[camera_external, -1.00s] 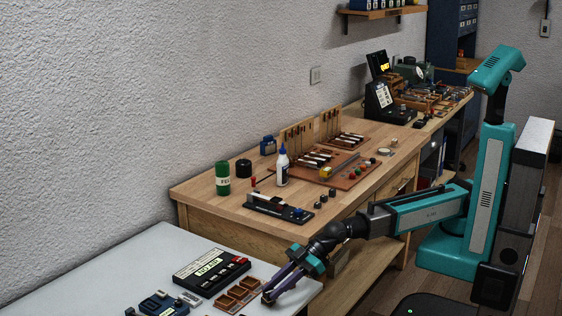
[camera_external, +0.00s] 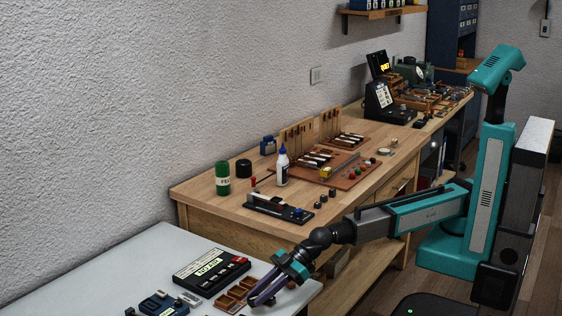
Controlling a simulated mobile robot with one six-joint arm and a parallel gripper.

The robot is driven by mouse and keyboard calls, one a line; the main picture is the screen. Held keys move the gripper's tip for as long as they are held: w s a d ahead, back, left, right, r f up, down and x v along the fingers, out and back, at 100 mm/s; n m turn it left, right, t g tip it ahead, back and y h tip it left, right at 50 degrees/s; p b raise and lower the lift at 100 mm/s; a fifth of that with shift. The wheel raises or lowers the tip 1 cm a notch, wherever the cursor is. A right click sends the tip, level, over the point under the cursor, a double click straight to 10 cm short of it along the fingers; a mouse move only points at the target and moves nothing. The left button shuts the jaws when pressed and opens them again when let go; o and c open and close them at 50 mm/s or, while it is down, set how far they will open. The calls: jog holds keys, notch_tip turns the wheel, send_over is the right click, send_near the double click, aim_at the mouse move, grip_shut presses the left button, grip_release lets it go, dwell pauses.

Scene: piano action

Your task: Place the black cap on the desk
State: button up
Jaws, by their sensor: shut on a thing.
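My gripper (camera_external: 253,302) is low over the near right part of the pale table, beside the brown compartment tray (camera_external: 232,297). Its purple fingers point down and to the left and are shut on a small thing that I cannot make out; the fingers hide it. The wooden desk (camera_external: 215,194) stands behind, along the wall. A black round piece (camera_external: 244,168) stands on it near a green can (camera_external: 222,178). Several small black pieces (camera_external: 324,198) lie near its front edge. I cannot tell whether any of these is the black cap.
On the pale table (camera_external: 130,275) a black device with a display (camera_external: 211,271) and a blue device (camera_external: 163,305) stand left of my gripper. Bare wood shows at the desk's left end.

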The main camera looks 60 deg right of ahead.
aim_at(261, 312)
jog(key=shift+f, duration=1.65)
jog(key=shift+f, duration=0.2)
jog(key=o, duration=1)
jog(key=shift+r, duration=0.1)
jog(key=shift+r, duration=0.2)
jog(key=shift+v, duration=6)
jog(key=shift+s+f, duration=0.15)
